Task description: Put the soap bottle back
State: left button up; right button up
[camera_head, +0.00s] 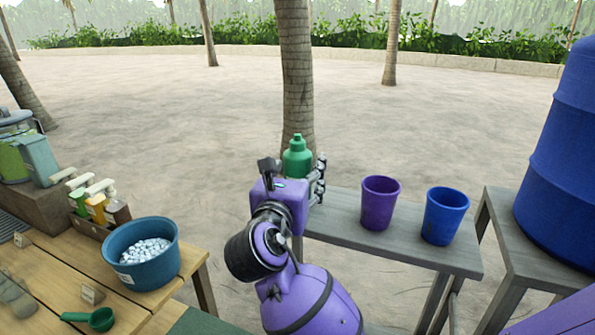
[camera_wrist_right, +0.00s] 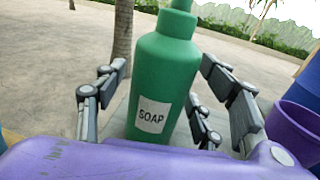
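The green soap bottle (camera_head: 297,160) stands upright at the left end of the grey bench (camera_head: 420,245). In the right wrist view the bottle (camera_wrist_right: 165,75) fills the middle, with its white SOAP label facing me. My right gripper (camera_head: 318,180) is at the bottle; in the wrist view its fingers (camera_wrist_right: 163,100) stand on both sides of it, with small gaps visible, so it looks open. My left gripper is not in view.
A purple cup (camera_head: 379,203) and a blue cup (camera_head: 443,216) stand on the bench to the right. A large blue barrel (camera_head: 560,150) is at the far right. A wooden table at the left holds a blue tub (camera_head: 140,262) of white pieces and a green scoop (camera_head: 100,319).

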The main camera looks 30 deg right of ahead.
jog(key=shift+r, duration=0.15)
jog(key=v, duration=1.2)
